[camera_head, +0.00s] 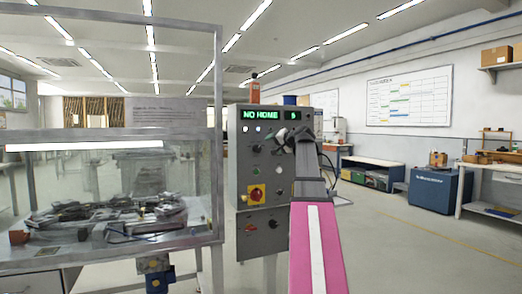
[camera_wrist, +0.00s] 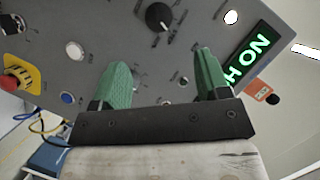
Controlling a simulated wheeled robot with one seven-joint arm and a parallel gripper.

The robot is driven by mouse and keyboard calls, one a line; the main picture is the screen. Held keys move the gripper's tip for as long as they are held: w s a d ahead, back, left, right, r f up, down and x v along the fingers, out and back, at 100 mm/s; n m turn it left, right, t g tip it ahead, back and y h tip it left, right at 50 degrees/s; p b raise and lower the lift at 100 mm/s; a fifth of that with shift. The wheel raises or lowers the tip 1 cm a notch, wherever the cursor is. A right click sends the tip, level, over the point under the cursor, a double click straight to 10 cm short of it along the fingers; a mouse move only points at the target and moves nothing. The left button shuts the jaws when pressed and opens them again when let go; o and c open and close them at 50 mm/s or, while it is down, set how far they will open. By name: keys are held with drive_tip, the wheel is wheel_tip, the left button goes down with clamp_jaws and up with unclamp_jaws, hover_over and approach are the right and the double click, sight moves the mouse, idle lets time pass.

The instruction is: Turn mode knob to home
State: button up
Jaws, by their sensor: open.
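A grey control panel (camera_head: 237,170) stands at the centre of the head view, with a green-lit display (camera_head: 265,114) reading "NO HOME". My gripper (camera_head: 288,138) is at the panel's upper right, partly hidden by my arm. In the wrist view my gripper (camera_wrist: 163,62) has its two green fingers spread, with nothing between them. A black round knob (camera_wrist: 158,16) with a pale pointer mark sits on the panel beyond the fingertips, roughly in line with the gap and apart from both. The lettering beside the knob is too small to read, so I cannot tell its setting.
A red stop button on a yellow plate (camera_head: 256,194) sits lower on the panel. Small buttons surround the knob. A glass-walled enclosure (camera_head: 110,180) stands left of the panel. Open floor (camera_head: 400,250) lies to the right.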

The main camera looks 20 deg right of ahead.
sight(259, 148)
drive_tip(key=x, duration=1)
drive_tip(key=shift+w, duration=0.1)
drive_tip(key=c, duration=0.9)
